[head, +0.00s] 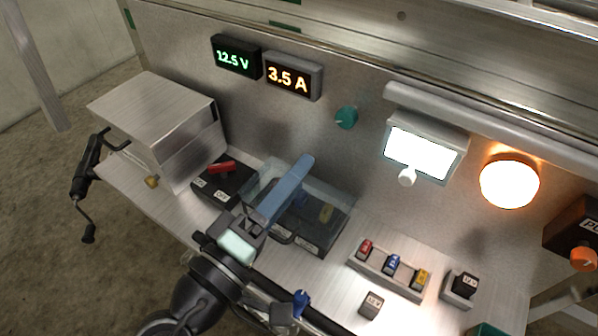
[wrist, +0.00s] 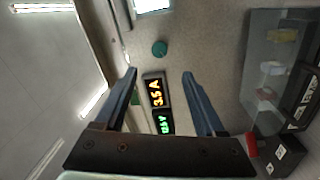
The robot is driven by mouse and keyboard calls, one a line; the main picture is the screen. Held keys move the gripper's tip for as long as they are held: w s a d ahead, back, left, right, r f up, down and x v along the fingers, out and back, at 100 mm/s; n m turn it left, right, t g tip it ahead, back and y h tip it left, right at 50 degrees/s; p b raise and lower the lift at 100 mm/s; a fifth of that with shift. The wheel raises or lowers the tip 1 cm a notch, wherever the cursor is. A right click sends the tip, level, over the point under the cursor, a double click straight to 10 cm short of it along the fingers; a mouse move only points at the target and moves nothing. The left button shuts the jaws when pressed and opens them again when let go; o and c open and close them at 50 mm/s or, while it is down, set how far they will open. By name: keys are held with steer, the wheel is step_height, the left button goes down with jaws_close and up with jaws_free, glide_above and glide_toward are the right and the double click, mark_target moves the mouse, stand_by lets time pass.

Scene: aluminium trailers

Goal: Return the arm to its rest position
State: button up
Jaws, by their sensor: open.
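My gripper (head: 303,162) reaches in from the bottom of the head view, over the clear-covered box (head: 335,222) on the bench. Its blue fingers point up and away, toward the back panel. In the wrist view the two fingers of my gripper (wrist: 158,75) stand wide apart with nothing between them. The lit meters show beyond that gap, on the panel. In the head view the fingers overlap, and they hide part of the clear-covered box.
A metal box (head: 155,115) and a red-handled switch (head: 221,167) stand left of my gripper. Colored fuses (head: 392,264) sit in a holder at right. The panel carries the amber meter (head: 292,78), a green knob (head: 346,118) and a glowing lamp (head: 509,182).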

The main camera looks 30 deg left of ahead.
stand_by(0.4)
steer(key=w+d+r+m+t, duration=0.1)
steer(key=w+d+r+m, duration=0.25)
steer(key=r, duration=0.35)
steer(key=w+d+r+m+t, duration=0.2)
steer(key=d+r+m, duration=0.15)
steer(key=r, duration=0.45)
steer(key=w+d+r+m+t, duration=0.1)
steer(key=w+d+r+m, duration=0.2)
steer(key=r, duration=0.4)
steer(key=s+d+r+m+t+y, duration=0.15)
steer(key=s+d+r, duration=0.25)
steer(key=r, duration=0.4)
steer(key=s+d+r+m+t+h, duration=0.1)
steer(key=s+d+r+m+t, duration=0.3)
steer(key=r, duration=0.5)
step_height(320, 180, up, 20)
steer(key=a+n+p, duration=0.1)
steer(key=p, duration=2)
steer(key=shift+w+g, duration=0.2)
steer(key=shift+g, duration=0.25)
